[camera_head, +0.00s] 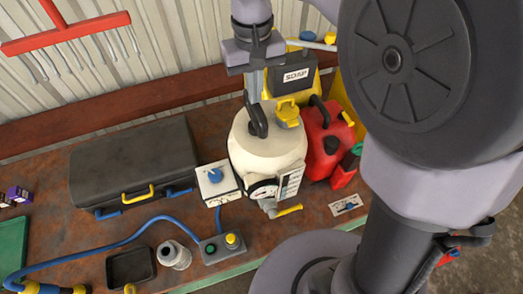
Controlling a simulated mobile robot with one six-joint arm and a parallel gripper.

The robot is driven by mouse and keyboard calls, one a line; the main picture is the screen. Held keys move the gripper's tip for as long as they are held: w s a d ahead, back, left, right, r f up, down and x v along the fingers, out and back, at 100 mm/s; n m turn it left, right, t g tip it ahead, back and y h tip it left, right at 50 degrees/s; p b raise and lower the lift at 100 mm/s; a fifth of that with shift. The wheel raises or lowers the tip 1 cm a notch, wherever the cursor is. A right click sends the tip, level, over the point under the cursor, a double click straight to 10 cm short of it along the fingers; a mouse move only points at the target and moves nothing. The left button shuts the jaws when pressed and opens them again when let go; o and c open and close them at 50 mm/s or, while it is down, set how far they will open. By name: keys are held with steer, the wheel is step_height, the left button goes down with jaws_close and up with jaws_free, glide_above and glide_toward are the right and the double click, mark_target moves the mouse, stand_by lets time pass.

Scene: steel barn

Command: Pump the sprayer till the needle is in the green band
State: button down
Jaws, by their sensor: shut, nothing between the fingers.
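The sprayer (262,155) is a cream tank standing upright on the bench.
A red fuel can (325,140) stands close right of the sprayer. A dark toolbox (133,165) is at the left.

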steer(key=shift+f, duration=0.5)
step_height(320, 180, up, 8)
steer(key=p, duration=0.7)
steer(key=shift+f, duration=0.15)
steer(key=shift+f+b, duration=2.85)
steer(key=shift+f, duration=1)
steer(key=shift+r, duration=0.15)
step_height(320, 180, up, 8)
steer(key=p, duration=0.7)
steer(key=shift+f, duration=0.3)
